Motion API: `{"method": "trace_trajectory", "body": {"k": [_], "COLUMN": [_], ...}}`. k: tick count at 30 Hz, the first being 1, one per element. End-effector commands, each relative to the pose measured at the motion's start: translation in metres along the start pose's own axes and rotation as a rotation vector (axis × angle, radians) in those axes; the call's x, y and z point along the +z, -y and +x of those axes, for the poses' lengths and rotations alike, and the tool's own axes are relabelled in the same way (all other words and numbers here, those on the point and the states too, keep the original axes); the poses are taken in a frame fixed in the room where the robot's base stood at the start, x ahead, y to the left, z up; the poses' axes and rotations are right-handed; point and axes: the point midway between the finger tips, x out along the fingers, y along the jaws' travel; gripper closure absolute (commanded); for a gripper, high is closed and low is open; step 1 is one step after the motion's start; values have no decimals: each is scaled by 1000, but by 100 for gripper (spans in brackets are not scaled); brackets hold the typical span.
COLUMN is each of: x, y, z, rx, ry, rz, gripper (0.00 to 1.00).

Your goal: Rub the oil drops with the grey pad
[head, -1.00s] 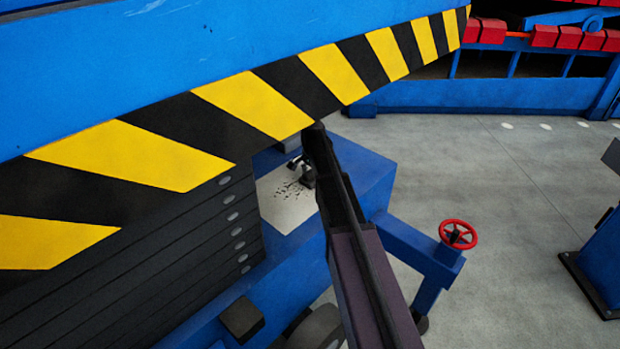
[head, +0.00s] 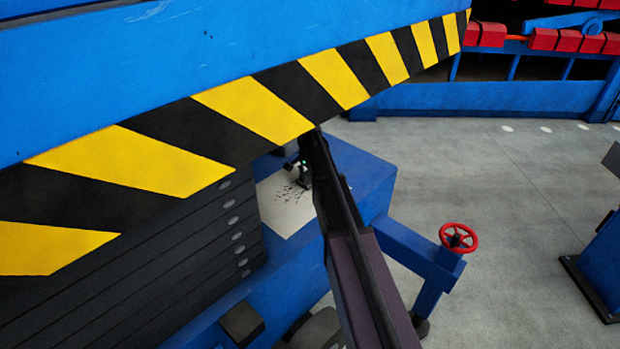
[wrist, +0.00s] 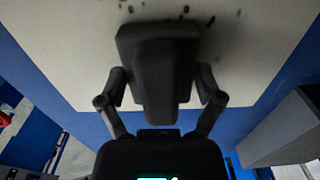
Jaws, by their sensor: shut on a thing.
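The oil drops (head: 291,193) are small dark specks on a pale panel (head: 284,217) on the blue bench. Some drops (wrist: 186,9) also show along the top of the wrist view, just beyond the pad. The dark grey pad (wrist: 158,38) is between the fingers of my gripper (wrist: 160,85), which is shut on it. In the head view my gripper (head: 304,179) is at the right edge of the drops, partly hidden by my arm. The pad is over the panel; I cannot tell whether it touches the surface.
A yellow and black striped beam (head: 250,106) crosses above the bench, with a dark ribbed stack (head: 170,262) to the left of the panel. A red handwheel (head: 458,238) stands out at the right. The grey floor (head: 500,190) is open.

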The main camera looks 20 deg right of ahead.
Motion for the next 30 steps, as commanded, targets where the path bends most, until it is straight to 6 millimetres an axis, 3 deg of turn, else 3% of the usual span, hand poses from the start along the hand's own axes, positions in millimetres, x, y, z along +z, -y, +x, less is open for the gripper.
{"method": "trace_trajectory", "body": {"k": [8, 23, 24, 30], "x": [4, 35, 37, 40], "y": [-1, -1, -1, 0], "z": [0, 3, 3, 3], "rx": [1, 1, 1, 1], "ry": [1, 3, 3, 3], "rz": [0, -1, -1, -1], "gripper": [53, 52, 59, 59]}}
